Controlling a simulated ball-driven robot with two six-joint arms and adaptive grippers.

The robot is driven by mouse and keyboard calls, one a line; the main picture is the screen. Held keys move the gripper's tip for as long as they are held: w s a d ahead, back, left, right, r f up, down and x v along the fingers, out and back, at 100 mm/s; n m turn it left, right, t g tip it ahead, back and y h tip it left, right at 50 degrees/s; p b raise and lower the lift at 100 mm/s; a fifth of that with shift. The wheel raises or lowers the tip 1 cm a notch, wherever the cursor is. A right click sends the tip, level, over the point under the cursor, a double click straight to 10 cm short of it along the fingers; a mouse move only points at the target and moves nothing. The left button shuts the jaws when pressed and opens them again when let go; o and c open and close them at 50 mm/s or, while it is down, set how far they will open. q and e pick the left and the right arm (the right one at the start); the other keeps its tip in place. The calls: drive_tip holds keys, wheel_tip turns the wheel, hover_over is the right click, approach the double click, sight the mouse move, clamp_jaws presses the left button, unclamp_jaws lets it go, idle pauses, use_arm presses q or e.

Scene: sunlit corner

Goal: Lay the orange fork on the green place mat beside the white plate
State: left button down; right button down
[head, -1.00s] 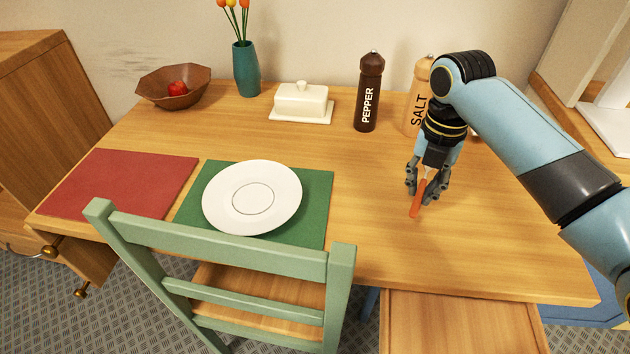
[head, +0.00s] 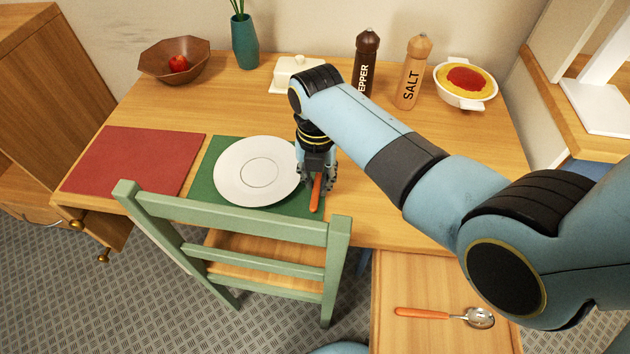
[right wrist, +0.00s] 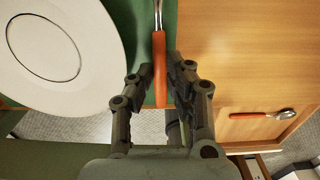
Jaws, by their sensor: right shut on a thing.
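The orange fork (head: 316,194) is held in my right gripper (head: 317,184), its handle pointing toward the table's front edge. In the right wrist view the fork (right wrist: 160,69) lies between the two fingers, over the green place mat's right strip. I cannot tell whether it touches the mat. The white plate (head: 257,172) sits on the green place mat (head: 209,186), just left of the gripper. The fork's tines are hidden in the head view and cut off at the top in the wrist view. My left gripper is not in view.
A green chair (head: 235,222) stands against the table's front. A spoon with an orange handle (head: 423,313) lies on a lower wooden surface at front right. Salt (head: 411,75) and pepper (head: 367,48) mills and a butter dish (head: 294,74) stand behind.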

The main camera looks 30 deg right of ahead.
sight(316, 185)
drive_tip(key=shift+w+f, duration=0.1)
drive_tip(key=shift+f, duration=0.5)
drive_tip(key=c, duration=1.6)
unclamp_jaws()
drive_tip(key=shift+f, duration=0.1)
wheel_tip(316, 185, up, 12)
drive_tip(key=shift+r+p, duration=0.15)
drive_tip(key=shift+p, duration=0.75)
